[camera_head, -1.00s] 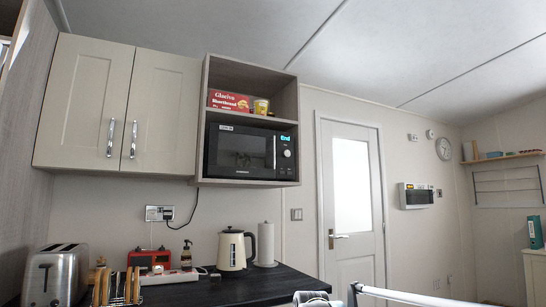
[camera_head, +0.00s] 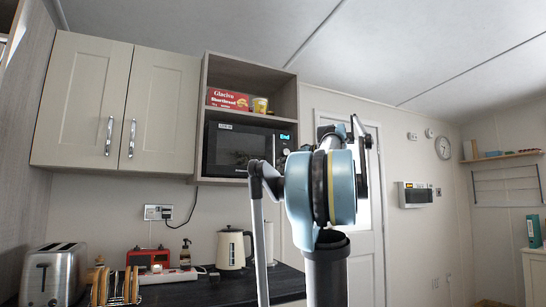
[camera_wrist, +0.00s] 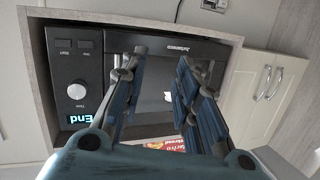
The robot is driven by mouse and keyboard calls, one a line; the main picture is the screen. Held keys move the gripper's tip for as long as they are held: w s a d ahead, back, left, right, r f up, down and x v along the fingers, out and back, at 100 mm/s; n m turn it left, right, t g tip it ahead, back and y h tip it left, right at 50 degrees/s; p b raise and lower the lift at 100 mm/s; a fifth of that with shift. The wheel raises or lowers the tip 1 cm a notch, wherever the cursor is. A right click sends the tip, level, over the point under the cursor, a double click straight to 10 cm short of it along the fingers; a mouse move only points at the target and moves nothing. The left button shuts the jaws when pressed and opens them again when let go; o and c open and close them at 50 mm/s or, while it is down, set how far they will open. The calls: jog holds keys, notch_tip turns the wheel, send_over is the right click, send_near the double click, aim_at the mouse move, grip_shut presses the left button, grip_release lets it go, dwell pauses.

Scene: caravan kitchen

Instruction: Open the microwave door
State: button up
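The black microwave (camera_head: 228,150) sits in the lower opening of the wall cabinet, and its door looks shut. Its display reads "End". In the wrist view the picture is upside down, with the dark microwave door (camera_wrist: 160,42) in the middle and the control panel (camera_wrist: 75,78) at left. My gripper (camera_wrist: 157,75) is open in front of the microwave, one finger over the panel-side part of the door and the other over the door. I see nothing between the fingers.
A red shortbread box (camera_head: 228,99) and a yellow tub (camera_head: 260,105) stand on the shelf above the microwave. A cream cupboard (camera_head: 115,105) adjoins at left. Below, the dark counter (camera_head: 205,291) bears a kettle (camera_head: 230,249) and a toaster (camera_head: 54,274).

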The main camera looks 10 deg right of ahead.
jog(key=w+d+r+t, duration=0.3)
jog(key=d+r, duration=0.3)
jog(key=r, duration=0.3)
jog(key=x, duration=1.7)
jog(key=shift+w+a+f, duration=0.25)
jog(key=shift+w+f, duration=0.05)
grip_shut()
